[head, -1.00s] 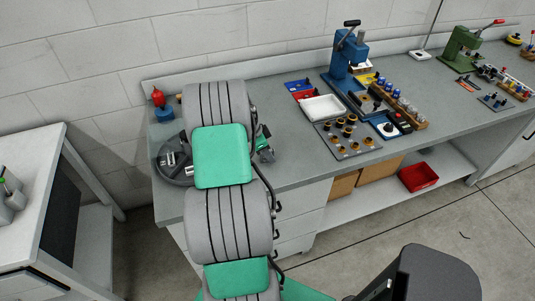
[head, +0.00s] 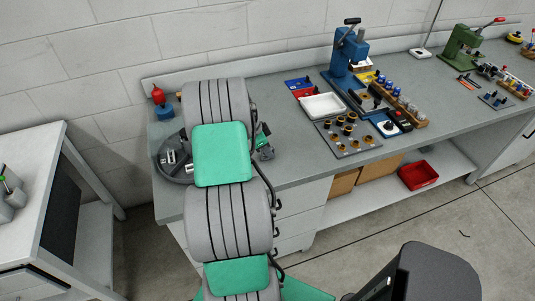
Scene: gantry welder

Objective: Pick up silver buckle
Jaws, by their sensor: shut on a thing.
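My arm crosses the left end of the bench and hides my gripper, so I cannot see its jaws or what they hold. A round dark grey tray (head: 164,172) lies on the bench just left of the arm, its right part covered by the arm. A few small silver pieces (head: 171,156) show in it. They are too small and too partly hidden for me to tell which, if any, is the silver buckle.
A red bottle (head: 158,96) and a blue container (head: 165,113) stand behind the tray. Right of the arm is bare bench, then a white tray (head: 322,105), a blue press (head: 346,58) and a plate of small parts (head: 350,142). A wall runs behind.

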